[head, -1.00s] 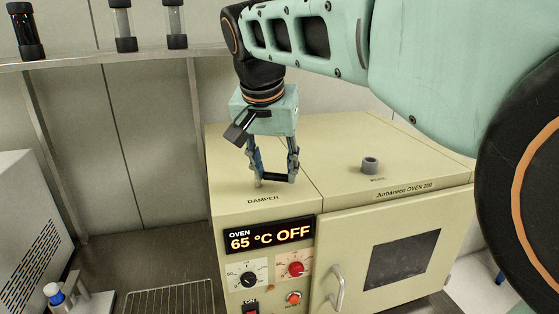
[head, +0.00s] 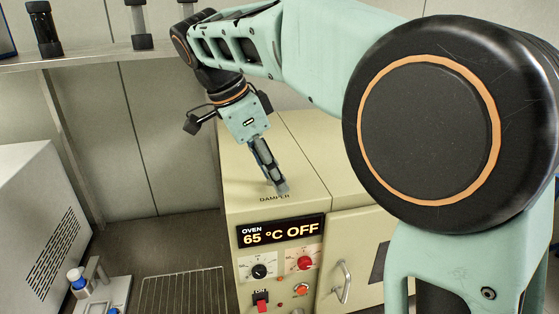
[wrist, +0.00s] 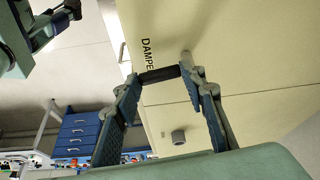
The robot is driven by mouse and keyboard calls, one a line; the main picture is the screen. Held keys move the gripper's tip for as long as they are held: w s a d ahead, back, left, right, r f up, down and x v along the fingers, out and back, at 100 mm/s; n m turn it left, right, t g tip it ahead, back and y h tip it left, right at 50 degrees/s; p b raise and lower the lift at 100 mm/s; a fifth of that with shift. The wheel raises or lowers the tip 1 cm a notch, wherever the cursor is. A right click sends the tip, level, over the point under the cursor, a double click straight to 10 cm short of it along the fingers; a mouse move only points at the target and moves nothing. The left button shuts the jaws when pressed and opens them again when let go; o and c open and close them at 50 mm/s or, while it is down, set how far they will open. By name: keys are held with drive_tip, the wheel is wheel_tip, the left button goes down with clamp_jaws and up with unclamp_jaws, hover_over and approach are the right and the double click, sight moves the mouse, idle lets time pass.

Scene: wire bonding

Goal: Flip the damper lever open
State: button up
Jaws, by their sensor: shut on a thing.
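The damper lever is on the top of the cream oven (head: 305,165), by the printed DAMPER label (head: 275,198). In the wrist view its black grip bar (wrist: 159,74) spans between my fingertips, beside the label. My gripper (head: 279,188) is tilted, its fingertips low over the oven top just behind the label. It also shows in the wrist view (wrist: 160,76), shut on the lever's bar. In the head view my fingers hide the lever, and its exact angle cannot be told.
The oven front carries a display (head: 281,231) reading 65 °C OFF, knobs and a door handle (head: 341,282). A grey round knob (wrist: 178,137) stands on the oven top. A wire rack (head: 182,290) lies left of the oven. A shelf with cylinders runs behind.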

drive_tip(key=shift+a+m+g+p, duration=0.4)
drive_tip(key=shift+m+p, duration=0.05)
drive_tip(key=shift+m, duration=0.55)
drive_tip(key=o, duration=1.2)
drive_tip(key=shift+c, duration=0.2)
drive_tip(key=v, duration=1.2)
drive_tip(key=shift+a, duration=0.1)
